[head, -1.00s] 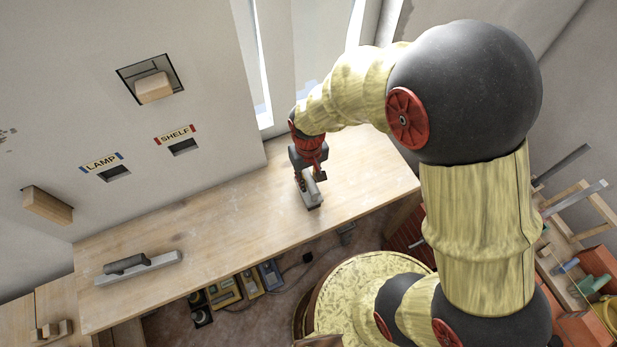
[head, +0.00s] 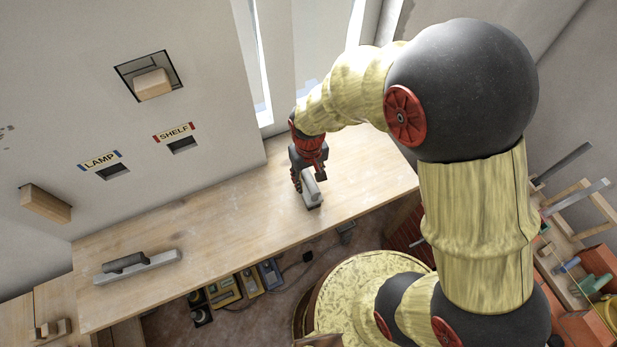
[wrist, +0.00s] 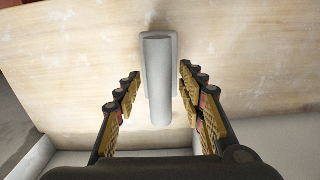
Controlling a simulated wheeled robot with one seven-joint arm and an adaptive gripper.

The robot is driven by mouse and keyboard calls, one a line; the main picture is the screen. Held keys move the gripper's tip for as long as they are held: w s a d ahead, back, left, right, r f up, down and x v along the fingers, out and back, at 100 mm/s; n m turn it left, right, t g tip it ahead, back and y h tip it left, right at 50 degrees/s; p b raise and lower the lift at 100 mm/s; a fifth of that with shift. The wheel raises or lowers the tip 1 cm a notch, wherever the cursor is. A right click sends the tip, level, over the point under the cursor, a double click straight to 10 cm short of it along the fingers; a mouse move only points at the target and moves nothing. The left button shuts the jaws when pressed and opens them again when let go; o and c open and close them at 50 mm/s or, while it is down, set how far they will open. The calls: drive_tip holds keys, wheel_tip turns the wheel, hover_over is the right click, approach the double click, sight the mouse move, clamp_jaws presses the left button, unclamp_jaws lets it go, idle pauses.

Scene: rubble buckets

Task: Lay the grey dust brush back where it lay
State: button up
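The grey dust brush (head: 313,192) lies on the wooden bench top near its front edge in the head view. In the wrist view the brush (wrist: 158,80) shows as a pale grey handle over a flat grey base resting on the wood. My gripper (wrist: 160,95) is open, its two fingers apart on either side of the handle with a gap on both sides. In the head view my gripper (head: 310,175) is at the brush and hides part of it.
The wooden bench (head: 225,215) is clear around the brush. The wall has LAMP (head: 100,160) and SHELF (head: 174,133) labels over slots. Power tools (head: 240,284) lie below the bench front.

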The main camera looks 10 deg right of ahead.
wheel_tip(320, 180, up, 8)
drive_tip(key=shift+s+a+f, duration=0.1)
drive_tip(key=shift+s, duration=0.05)
drive_tip(key=shift+r, duration=0.65)
drive_tip(key=s+d+r+m+t, duration=0.1)
drive_tip(key=s+d+r+t, duration=0.1)
drive_tip(key=s+d+r, duration=0.35)
drive_tip(key=s+d+r+m+t, duration=0.1)
drive_tip(key=s+d+r+t, duration=0.15)
drive_tip(key=r, duration=0.55)
drive_tip(key=s+d+r+m+t, duration=0.1)
drive_tip(key=s+d+r, duration=0.3)
drive_tip(key=r, duration=0.3)
wheel_tip(320, 180, down, 16)
drive_tip(key=b, duration=1.6)
drive_tip(key=shift+w+d, duration=0.1)
